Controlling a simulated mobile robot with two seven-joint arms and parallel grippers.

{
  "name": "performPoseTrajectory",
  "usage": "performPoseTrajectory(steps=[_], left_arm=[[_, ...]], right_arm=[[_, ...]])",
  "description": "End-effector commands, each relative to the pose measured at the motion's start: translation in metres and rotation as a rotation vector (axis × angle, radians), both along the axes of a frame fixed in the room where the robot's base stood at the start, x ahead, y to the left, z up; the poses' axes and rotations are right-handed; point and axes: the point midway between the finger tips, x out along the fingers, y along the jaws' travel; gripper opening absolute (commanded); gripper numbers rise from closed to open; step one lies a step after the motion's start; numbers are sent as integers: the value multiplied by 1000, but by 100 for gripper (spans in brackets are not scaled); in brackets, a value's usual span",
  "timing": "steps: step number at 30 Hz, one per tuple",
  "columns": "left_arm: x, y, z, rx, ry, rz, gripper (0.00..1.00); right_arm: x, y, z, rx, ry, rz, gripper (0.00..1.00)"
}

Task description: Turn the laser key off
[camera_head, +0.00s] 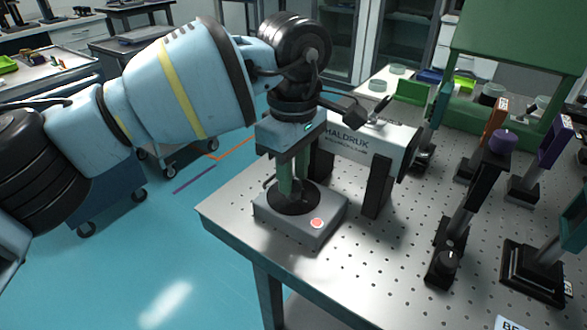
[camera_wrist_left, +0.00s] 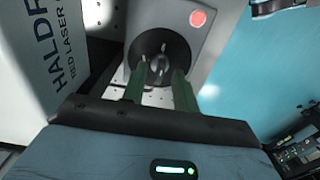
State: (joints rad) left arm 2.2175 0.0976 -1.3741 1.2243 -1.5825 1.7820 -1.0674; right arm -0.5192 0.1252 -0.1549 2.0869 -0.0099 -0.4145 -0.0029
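The laser key (camera_wrist_left: 160,60) is a small metal piece standing on a round black dial (camera_wrist_left: 150,45). The dial is on top of a grey control box (camera_head: 290,222) with a red button (camera_head: 317,223), at the near left corner of the optical table. My left gripper (camera_head: 292,192) points down over the dial. In the left wrist view its two green fingers (camera_wrist_left: 159,76) are apart, with the key lined up between their tips. I cannot tell whether either finger touches it. The fingers hide most of the key in the head view. My right gripper is not in view.
The white laser body (camera_head: 360,140) stands on black supports just behind the control box. Several optical mounts on posts, one with a purple knob (camera_head: 503,141), fill the right of the perforated table (camera_head: 370,270). The table's near middle is clear.

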Motion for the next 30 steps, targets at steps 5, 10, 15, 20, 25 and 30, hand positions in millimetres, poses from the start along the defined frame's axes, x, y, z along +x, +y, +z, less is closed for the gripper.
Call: performPoseTrajectory(steps=[5, 10, 15, 20, 25, 30], left_arm=[[0, 0, 0, 0, 0, 0, 6], [0, 0, 0, 0, 0, 0, 0], [0, 0, 1, 0, 0, 8, 0], [0, 0, 2, 1, -1, 50, 0], [0, 0, 4, 0, -1, 146, 0], [0, 0, 5, 0, -1, 289, 0]], right_arm=[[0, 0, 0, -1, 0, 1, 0], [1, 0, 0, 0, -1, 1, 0], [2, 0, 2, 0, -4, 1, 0], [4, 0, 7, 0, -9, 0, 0], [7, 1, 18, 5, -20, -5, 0], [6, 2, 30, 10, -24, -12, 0]])
